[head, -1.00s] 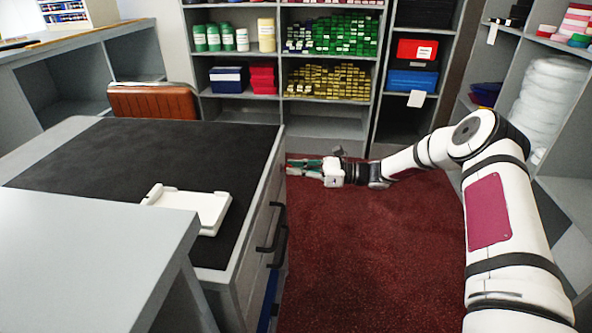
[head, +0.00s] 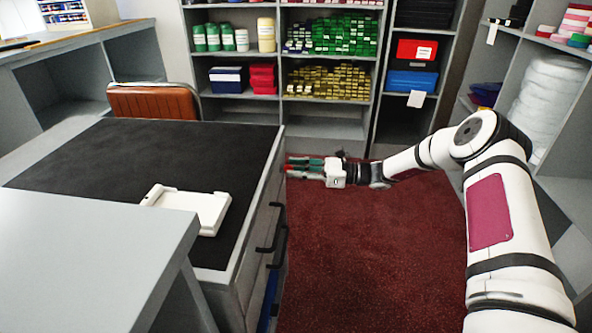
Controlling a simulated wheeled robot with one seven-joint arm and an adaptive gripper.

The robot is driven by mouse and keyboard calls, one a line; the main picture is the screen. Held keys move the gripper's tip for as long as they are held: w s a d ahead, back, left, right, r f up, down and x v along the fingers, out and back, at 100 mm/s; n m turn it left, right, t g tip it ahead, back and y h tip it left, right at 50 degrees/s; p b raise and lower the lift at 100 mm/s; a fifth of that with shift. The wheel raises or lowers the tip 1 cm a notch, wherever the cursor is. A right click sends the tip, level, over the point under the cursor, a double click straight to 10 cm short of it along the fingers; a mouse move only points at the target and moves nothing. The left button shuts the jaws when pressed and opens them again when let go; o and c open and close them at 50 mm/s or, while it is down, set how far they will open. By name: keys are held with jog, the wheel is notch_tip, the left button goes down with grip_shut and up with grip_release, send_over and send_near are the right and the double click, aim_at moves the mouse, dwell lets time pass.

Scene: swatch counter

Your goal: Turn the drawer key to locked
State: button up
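The drawers (head: 262,258) are in the side of the counter that faces right, with black bar handles. I cannot make out the drawer key in this view; it may be hidden at the counter's far right side, by my gripper. My gripper (head: 298,166) is at the end of the outstretched arm, pointing left at the far part of the drawer side. Its fingers, with green and red parts, are close to the counter's edge. I cannot tell whether they touch anything or hold anything.
A white tray (head: 200,208) lies on the counter's black mat (head: 100,165). A brown chair (head: 153,101) stands behind the counter. Shelves with boxes and jars line the back. The red carpet (head: 380,260) right of the drawers is clear.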

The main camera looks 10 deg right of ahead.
jog(key=v, duration=1.1)
jog(key=shift+d, duration=0.25)
